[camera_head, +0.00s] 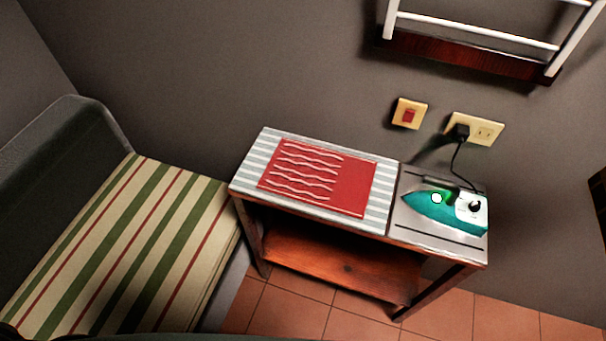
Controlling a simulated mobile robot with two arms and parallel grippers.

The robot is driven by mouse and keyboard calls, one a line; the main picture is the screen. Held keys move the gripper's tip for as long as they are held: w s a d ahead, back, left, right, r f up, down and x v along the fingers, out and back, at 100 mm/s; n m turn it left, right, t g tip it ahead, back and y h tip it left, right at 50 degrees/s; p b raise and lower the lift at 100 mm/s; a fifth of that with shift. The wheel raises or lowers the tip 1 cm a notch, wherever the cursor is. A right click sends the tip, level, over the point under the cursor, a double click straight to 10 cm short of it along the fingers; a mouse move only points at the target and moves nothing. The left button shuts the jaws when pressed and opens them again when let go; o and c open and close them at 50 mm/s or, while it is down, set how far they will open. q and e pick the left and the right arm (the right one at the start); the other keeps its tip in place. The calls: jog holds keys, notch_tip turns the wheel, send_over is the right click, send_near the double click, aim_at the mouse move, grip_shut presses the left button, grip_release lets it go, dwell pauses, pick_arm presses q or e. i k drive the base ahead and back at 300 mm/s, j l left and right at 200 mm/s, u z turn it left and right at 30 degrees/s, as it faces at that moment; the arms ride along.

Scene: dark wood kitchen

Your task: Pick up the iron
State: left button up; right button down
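The iron (445,210) is teal with a white rear part and a dark handle. It lies on the grey metal plate (420,236) at the right end of a small ironing table, its tip pointing left. A black cord runs from its rear up to a plug in the wall outlet (484,130). Neither of my grippers shows in the head view.
The table's striped top (250,173) has a red panel, and a wooden shelf (335,264) sits below. A striped cushioned seat (120,245) stands close at the left. A white rack (480,38) hangs on the wall above. Tiled floor (300,312) shows in front.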

aim_at(449, 208)
jog(key=l+z, duration=0.15)
jog(key=z, duration=0.85)
